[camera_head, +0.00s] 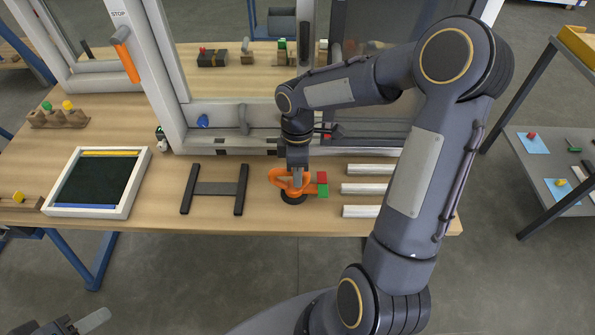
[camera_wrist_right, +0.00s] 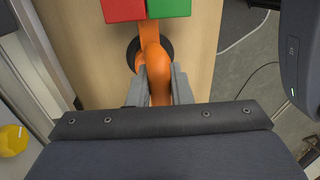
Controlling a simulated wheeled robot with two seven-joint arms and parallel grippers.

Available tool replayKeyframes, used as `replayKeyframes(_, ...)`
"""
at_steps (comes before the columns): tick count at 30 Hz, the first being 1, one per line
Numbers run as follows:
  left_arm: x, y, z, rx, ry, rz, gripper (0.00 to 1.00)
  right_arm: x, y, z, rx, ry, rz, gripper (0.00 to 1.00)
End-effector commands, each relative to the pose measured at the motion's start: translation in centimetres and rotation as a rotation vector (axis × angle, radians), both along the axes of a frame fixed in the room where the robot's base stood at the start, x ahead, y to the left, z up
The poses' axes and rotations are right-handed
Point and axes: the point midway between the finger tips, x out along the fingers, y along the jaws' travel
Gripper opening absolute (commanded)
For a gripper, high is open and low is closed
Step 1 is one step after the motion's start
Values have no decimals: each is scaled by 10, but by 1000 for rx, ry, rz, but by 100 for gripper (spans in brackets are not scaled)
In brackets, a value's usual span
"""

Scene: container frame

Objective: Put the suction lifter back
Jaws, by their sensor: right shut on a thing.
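The orange suction lifter (camera_head: 275,176) is at the front middle of the wooden table, with a round black cup under it. My right gripper (camera_head: 296,180) comes down from above and is shut on its orange handle. In the right wrist view the handle (camera_wrist_right: 158,85) passes between my two grey fingers (camera_wrist_right: 159,88), and the black cup (camera_wrist_right: 133,52) shows below it. Whether the cup touches the table is unclear. A grey part of my left gripper (camera_head: 88,322) shows at the bottom left corner; its jaws cannot be made out.
A red block (camera_head: 322,177) and a green block (camera_head: 322,191) are right beside the lifter. A dark H-shaped rack (camera_head: 215,188) is to its left, white bars (camera_head: 367,189) to its right. A white-framed tray (camera_head: 130,189) lies further left. A large grey frame (camera_head: 172,90) stands behind.

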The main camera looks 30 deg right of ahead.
Motion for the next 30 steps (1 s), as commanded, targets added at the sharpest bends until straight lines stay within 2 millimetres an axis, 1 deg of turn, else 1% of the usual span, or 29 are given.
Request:
replayKeyframes(1,0,0,-2,0,0,0,44,0,0,-2,0,0,0,20)
replayKeyframes(6,0,0,-1,0,0,0,44,0,0,-1,1,1,0,40)
replayKeyframes(13,0,0,-1,0,0,0,44,0,0,-1,1,1,0,40)
replayKeyframes(17,0,0,2,0,0,0,44,1,0,5,-1,-1,0,40)
replayKeyframes(20,0,0,2,0,0,0,44,4,-2,19,-2,-3,-1,40)
replayKeyframes(27,0,0,4,0,0,0,44,11,-6,70,-1,-7,-2,40)
replayKeyframes(30,0,0,5,0,0,0,44,14,-8,89,0,-4,0,40)
